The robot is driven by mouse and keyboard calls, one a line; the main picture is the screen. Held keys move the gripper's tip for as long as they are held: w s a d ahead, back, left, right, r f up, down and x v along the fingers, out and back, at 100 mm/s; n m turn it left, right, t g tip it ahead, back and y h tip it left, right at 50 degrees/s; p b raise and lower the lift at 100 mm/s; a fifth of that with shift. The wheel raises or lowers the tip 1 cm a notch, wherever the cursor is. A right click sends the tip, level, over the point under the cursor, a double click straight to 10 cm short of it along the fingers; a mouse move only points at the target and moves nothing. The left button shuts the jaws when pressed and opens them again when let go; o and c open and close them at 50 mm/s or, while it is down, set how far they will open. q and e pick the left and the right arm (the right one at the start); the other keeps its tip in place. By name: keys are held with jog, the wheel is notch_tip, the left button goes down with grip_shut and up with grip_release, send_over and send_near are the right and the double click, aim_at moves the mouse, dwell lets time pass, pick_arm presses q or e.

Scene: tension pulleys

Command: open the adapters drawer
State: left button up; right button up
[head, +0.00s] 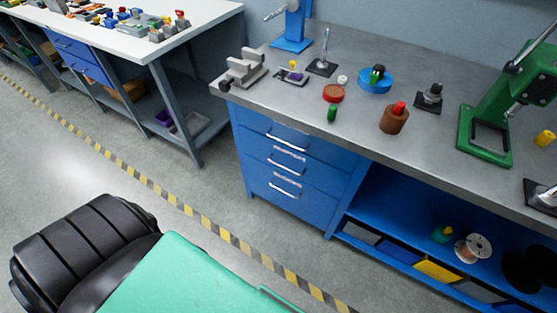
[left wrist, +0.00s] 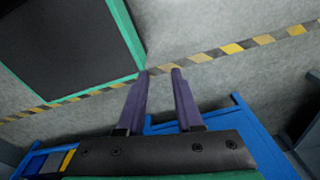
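A blue drawer unit (head: 243,148) stands under the grey workbench in the head view. It has three stacked drawers: a top drawer (head: 322,149), a middle drawer (head: 318,175) and a bottom drawer (head: 310,205). Each has a silver bar handle, and all three look shut. Label strips show by the handles, but I cannot read which drawer is adapters. My left gripper (left wrist: 161,74) shows in the left wrist view with two purple fingers apart and nothing between them, above the floor. Neither gripper is in the head view.
The grey workbench (head: 300,87) carries small fixtures, a brown cylinder (head: 394,120) and a green press (head: 485,135). A blue open shelf (head: 400,206) with bins lies right of the drawers. A white table (head: 190,38) stands left. Striped floor tape (head: 190,212) crosses clear floor before the drawers.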

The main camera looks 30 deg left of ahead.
pick_arm(q)
jog(key=w+a+f+m+t+y+b, duration=0.1)
jog(key=w+a+f+m+t+b, duration=0.25)
jog(key=w+b, duration=0.6)
pick_arm(e)
jog(key=w+a+f+b, duration=0.3)
jog(key=w+f+b, duration=1)
pick_arm(q)
jog(key=m+t+h+b, duration=0.1)
jog(key=m+t+b, duration=0.5)
jog(key=m+t, duration=0.55)
send_near(284, 167)
jog(key=shift+g, duration=0.3)
jog(key=x, duration=0.9)
jog(key=shift+w+a+f+b, duration=0.1)
jog(key=shift+w+f+b, duration=0.05)
jog(key=shift+w+b, duration=0.25)
jog(key=shift+w, duration=0.3)
pick_arm(e)
jog(key=w+a+r, duration=0.2)
jog(key=w+r, duration=0.1)
jog(key=r, duration=0.2)
jog(key=shift+w+y, duration=0.2)
jog(key=shift+y, duration=0.1)
pick_arm(q)
jog(key=shift+c, duration=0.3)
pick_arm(e)
jog(key=shift+r, duration=0.1)
